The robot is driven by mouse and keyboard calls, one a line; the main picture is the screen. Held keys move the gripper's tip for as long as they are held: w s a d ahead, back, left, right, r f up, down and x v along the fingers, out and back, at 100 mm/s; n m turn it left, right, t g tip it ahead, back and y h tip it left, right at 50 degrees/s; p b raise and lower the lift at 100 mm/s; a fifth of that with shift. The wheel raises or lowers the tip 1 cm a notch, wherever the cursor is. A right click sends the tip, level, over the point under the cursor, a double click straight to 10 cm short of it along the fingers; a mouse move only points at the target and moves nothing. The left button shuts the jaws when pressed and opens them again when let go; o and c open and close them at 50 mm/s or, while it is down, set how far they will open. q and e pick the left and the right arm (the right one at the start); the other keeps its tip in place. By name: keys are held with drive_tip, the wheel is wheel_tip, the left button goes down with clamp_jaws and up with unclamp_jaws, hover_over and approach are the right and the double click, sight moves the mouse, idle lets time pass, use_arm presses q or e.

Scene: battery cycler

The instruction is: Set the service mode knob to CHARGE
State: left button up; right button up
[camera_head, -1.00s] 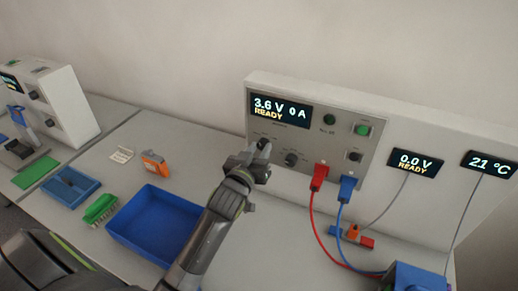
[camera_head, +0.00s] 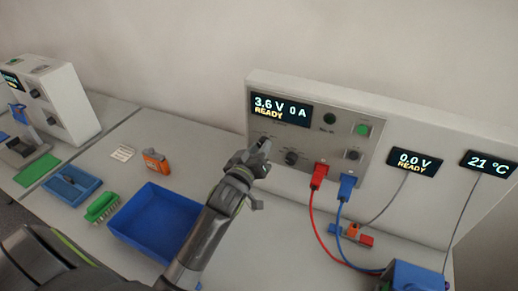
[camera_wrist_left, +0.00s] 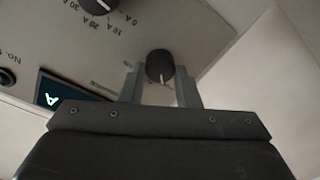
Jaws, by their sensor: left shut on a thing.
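My left gripper (camera_head: 262,148) is at the lower left of the grey cycler panel (camera_head: 338,122), beneath its display. In the left wrist view its two fingers (camera_wrist_left: 160,80) are on either side of a small round black knob (camera_wrist_left: 160,64) with a white pointer line, and they are shut on it. The pointer line faces down in that view. The lettering beside this knob is too small and partly hidden to read. In the head view the gripper covers this knob. The display (camera_head: 280,109) reads 3.6 V, 0 A, READY.
A second black knob (camera_head: 291,158) with ampere marks sits just right of my gripper. Red (camera_head: 320,174) and blue (camera_head: 347,185) plugs with cables are below the panel's right part. A blue bin (camera_head: 125,232) stands on the bench under my arm.

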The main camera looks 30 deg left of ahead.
use_arm(q)
drive_tip(key=o, duration=1)
drive_tip(key=shift+s, duration=0.15)
drive_tip(key=s+b, duration=0.1)
drive_tip(key=s, duration=0.4)
drive_tip(key=s+d+b, duration=0.1)
drive_tip(key=s, duration=0.5)
drive_tip(key=s+b, duration=0.2)
drive_tip(key=s, duration=0.4)
drive_tip(key=shift+d+r, duration=0.3)
drive_tip(key=shift+d, duration=0.05)
